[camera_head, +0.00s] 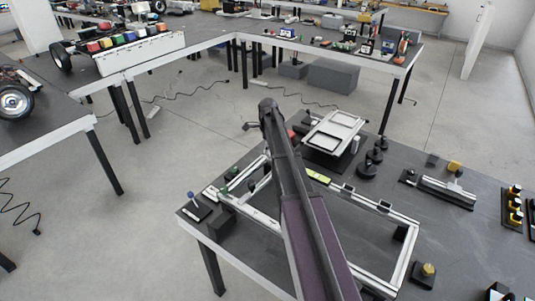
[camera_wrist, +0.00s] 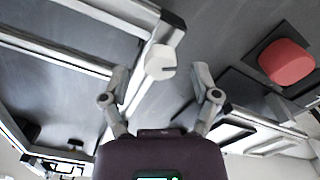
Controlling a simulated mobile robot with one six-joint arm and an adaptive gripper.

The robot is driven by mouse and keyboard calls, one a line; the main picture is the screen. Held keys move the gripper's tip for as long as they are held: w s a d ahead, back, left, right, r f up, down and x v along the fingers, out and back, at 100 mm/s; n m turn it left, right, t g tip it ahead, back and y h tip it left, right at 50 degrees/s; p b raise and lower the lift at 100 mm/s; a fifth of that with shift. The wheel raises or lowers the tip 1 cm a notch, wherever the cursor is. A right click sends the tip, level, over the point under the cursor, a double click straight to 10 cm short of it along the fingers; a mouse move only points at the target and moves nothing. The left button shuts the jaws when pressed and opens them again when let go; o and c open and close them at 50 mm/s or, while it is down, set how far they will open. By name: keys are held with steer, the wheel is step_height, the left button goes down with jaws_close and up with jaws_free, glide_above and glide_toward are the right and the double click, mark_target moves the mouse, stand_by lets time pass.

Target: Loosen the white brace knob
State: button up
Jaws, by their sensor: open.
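The white brace knob (camera_wrist: 160,62) shows in the wrist view as a small pale round cap with a notch, at the corner of light metal rails. My gripper (camera_wrist: 159,80) is open, with one finger on each side below the knob. The knob appears between and just beyond the fingertips, and I see no contact. In the head view my dark arm crosses the metal frame (camera_head: 408,255) on the table. The knob cannot be made out there, and my gripper is not clearly visible behind the arm.
A red knob (camera_wrist: 286,62) on a dark base lies right of my gripper. In the head view a pale tray (camera_head: 335,131), black knobs (camera_head: 373,158) and a rail fixture (camera_head: 445,190) stand beyond the frame. A blue-tipped lever (camera_head: 191,196) is at the left edge.

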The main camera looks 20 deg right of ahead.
steer(key=shift+f+b, duration=0.3)
steer(key=shift+f, duration=0.25)
jaws_close()
